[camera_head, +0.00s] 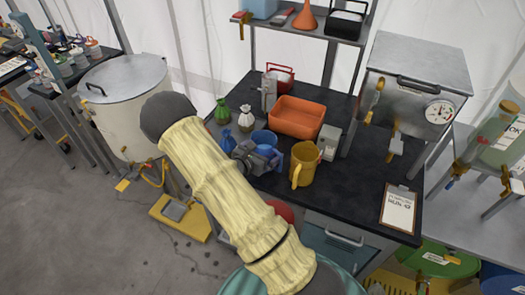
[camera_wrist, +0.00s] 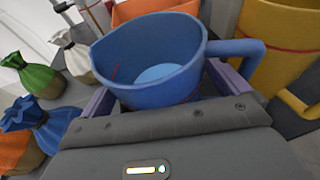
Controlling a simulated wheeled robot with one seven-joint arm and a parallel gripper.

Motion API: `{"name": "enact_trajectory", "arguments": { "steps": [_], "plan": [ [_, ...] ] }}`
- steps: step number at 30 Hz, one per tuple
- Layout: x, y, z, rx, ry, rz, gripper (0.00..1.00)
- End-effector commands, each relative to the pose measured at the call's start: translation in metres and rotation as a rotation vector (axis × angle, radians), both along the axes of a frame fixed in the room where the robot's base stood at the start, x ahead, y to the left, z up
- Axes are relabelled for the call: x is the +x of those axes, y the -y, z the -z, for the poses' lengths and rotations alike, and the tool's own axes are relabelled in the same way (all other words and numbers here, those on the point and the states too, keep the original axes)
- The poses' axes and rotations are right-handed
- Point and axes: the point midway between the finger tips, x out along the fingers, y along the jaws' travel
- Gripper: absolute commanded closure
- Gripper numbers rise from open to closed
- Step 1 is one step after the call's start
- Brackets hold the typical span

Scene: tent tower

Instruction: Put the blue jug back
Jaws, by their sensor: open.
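The blue jug (camera_head: 264,137) stands on the black bench top beside the yellow jug (camera_head: 303,165). In the wrist view the blue jug (camera_wrist: 150,55) is upright, with its open mouth towards the camera and its handle to the right. My gripper (camera_head: 256,157) is open and low at the jug, with one finger on each side of it. Whether the fingers touch the jug cannot be told. The jug's lower part is hidden by my gripper.
An orange tray (camera_head: 297,117) lies behind the jug. Green (camera_head: 222,111), white (camera_head: 246,116) and blue (camera_head: 227,140) sacks stand to the left. A shelf (camera_head: 290,30) rises behind. A clipboard (camera_head: 398,208) lies on the right, with clear bench between it and the yellow jug.

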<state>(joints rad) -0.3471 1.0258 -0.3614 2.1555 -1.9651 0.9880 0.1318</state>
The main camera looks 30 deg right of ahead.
Motion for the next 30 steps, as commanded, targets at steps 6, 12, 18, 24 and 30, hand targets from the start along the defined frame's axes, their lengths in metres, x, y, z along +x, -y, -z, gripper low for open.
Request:
{"name": "enact_trajectory", "arguments": {
  "steps": [6, 12, 18, 24, 30],
  "plan": [
    [-0.005, -0.012, -0.005, 0.001, 0.001, -0.004, 0.0],
    [-0.021, -0.045, -0.016, 0.001, 0.003, -0.006, 0.0],
    [-0.04, -0.079, -0.028, 0.003, 0.001, -0.009, 0.0],
    [-0.052, -0.099, -0.036, 0.0, 0.0, -0.005, 0.0],
    [-0.054, -0.103, -0.038, 0.0, 0.0, -0.002, 0.0]
  ]
}}
